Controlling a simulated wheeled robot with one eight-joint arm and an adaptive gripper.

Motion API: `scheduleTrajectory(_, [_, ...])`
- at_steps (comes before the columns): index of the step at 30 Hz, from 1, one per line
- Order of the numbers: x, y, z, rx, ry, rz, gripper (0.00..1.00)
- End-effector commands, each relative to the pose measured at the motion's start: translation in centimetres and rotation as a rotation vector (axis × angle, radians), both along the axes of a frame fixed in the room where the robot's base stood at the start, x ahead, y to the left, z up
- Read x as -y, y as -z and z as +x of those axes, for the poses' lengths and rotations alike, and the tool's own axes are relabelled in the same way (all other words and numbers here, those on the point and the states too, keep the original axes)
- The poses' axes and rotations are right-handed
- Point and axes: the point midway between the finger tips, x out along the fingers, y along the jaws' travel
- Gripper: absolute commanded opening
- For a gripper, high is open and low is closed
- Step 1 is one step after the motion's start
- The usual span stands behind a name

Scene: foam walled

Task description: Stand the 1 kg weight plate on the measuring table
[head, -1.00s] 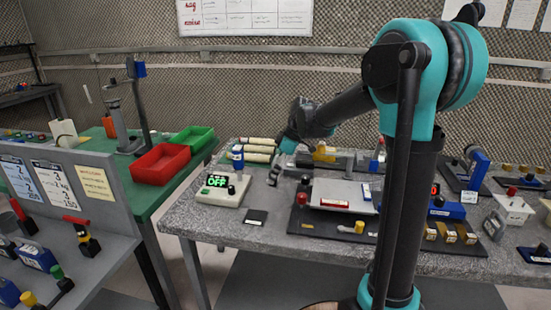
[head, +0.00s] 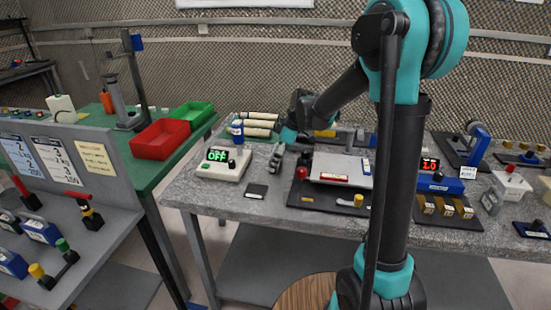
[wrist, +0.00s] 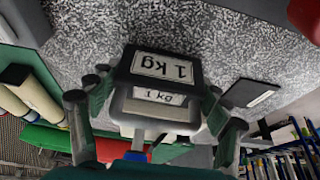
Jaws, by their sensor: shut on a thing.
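The 1 kg weight plate (wrist: 160,100) is a grey and black block with two "1 kg" labels in the wrist view. My gripper (wrist: 154,90) is shut on it, with fingers on both sides. In the head view my gripper (head: 277,157) is above the speckled table, between the OFF display box and the flat silver plate; the weight is hard to make out there. The flat silver plate (head: 340,166), which looks like the measuring table, sits on a dark base to the right of my gripper. A red display (head: 430,163) beside it reads about 1.0.
A white box with a green OFF display (head: 219,165) stands to the left. A small black tile (head: 256,191) lies in front of my gripper. A red knob (head: 301,173) stands at the plate's left. Cream cylinders (head: 262,123) lie behind. Red (head: 160,139) and green (head: 193,117) bins are farther left.

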Motion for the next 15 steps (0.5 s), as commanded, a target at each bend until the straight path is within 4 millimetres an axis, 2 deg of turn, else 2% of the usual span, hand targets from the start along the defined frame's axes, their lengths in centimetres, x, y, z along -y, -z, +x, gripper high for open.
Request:
scheduleTrajectory(1, [-0.01,0.08,0.03,0.0,0.0,0.0,0.79])
scheduleTrajectory(6, [-0.01,0.05,0.02,0.0,0.0,0.0,0.98])
scheduleTrajectory(15, [0.0,0.01,0.01,0.0,0.0,0.0,0.98])
